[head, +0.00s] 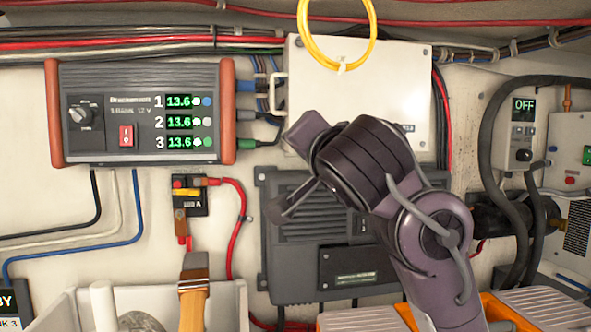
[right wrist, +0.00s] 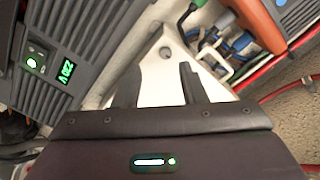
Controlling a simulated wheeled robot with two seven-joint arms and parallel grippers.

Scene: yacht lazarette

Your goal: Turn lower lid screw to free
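A white box with a flat lid (head: 400,80) is fixed to the wall at the upper middle of the head view. In the right wrist view a corner of the white lid (right wrist: 150,75) shows a dark round screw (right wrist: 166,52). My right gripper (head: 285,168) is in front of the box's lower left in the head view and hides that corner. In the right wrist view my right gripper (right wrist: 160,82) is open, with a gap between its fingers. The screw lies beyond the fingertips, roughly in line with the gap, and appears apart from them. My left gripper is not in view.
A three-channel charger (head: 140,112) is left of the box. A grey ribbed unit (head: 290,270) sits below it. A yellow cable loop (head: 306,45) hangs over the lid's top. Cables run close by the box. A wooden-handled tool (head: 194,285) stands in a bin (head: 238,300) below.

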